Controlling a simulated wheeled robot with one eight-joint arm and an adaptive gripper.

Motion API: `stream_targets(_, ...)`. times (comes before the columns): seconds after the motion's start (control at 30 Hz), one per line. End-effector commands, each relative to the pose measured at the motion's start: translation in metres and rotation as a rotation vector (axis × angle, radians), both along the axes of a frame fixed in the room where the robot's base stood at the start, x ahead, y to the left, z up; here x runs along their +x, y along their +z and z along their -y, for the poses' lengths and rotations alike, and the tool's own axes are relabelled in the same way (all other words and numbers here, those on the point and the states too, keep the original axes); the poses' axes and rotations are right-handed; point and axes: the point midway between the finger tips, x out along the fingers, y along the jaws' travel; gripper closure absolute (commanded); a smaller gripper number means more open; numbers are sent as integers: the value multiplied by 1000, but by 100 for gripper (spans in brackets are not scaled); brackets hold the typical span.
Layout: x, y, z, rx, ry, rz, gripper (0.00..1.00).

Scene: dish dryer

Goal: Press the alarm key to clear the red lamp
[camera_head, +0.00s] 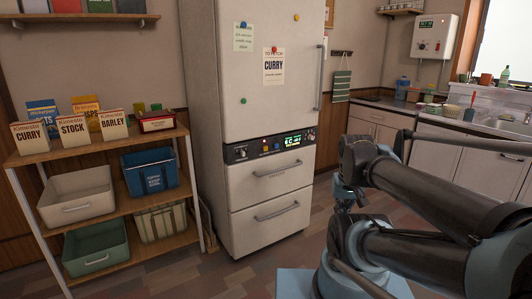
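A tall cream fridge-like cabinet (262,80) stands in the middle of the head view. A black control panel (255,152) crosses its front between the upper door and two drawers. The panel carries a knob at its left, small coloured keys (265,147) and a lit green display (292,141). Tiny marks show right of the display. The labels are too small to read, so I cannot tell which key is the alarm key or pick out the red lamp. My folded arm fills the lower right, apart from the panel in the picture.
A wooden shelf (90,153) with boxes and bins stands left of the cabinet. A counter (385,104) with a sink runs along the right. A wall box (434,36) with its own display hangs above it. The floor before the cabinet looks clear.

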Motion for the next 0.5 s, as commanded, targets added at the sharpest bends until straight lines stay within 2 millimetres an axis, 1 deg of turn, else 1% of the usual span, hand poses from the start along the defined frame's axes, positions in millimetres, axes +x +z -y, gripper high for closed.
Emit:
stream_targets(0.07, 2, 1, -1, -1, 15, 7, 100)
stream_targets(0.17, 15, 6, -4, -2, 54, 21, 100)
stream_targets(0.27, 31, 13, -5, -5, 109, 42, 100)
stream_targets(0.5, 77, 29, -17, -20, 264, 105, 100)
